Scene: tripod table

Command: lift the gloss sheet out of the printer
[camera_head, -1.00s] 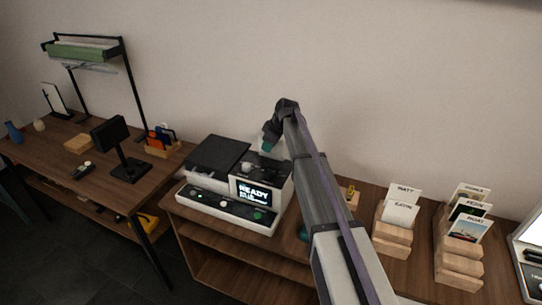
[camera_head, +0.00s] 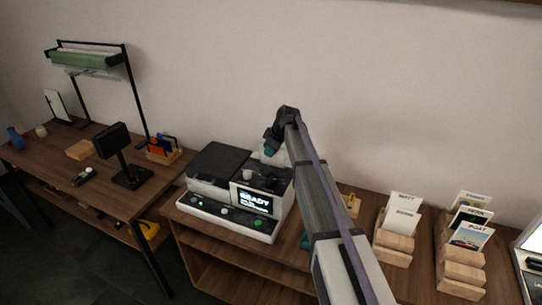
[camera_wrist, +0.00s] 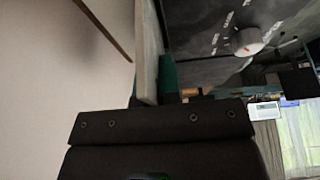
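The printer (camera_head: 232,205) is a white machine with a dark lid, a lit screen reading "READY" and several buttons, on a wooden shelf unit. My gripper (camera_head: 268,151) is low at its back right, fingers pointing down, partly hidden by my own arm. A small pale patch shows by the fingertips; I cannot tell whether it is the gloss sheet. In the wrist view a pale grey slab (camera_wrist: 149,45) runs between teal parts of my gripper (camera_wrist: 151,92). I cannot tell whether the fingers grip it, nor whether it is the sheet or printer body.
A white knob (camera_wrist: 247,41) with tick marks on a dark panel is close beside the fingers. Wooden card holders (camera_head: 393,247) stand on the right. A desk (camera_head: 125,185) with a black display stand (camera_head: 122,155) is on the left. The wall is close behind the printer.

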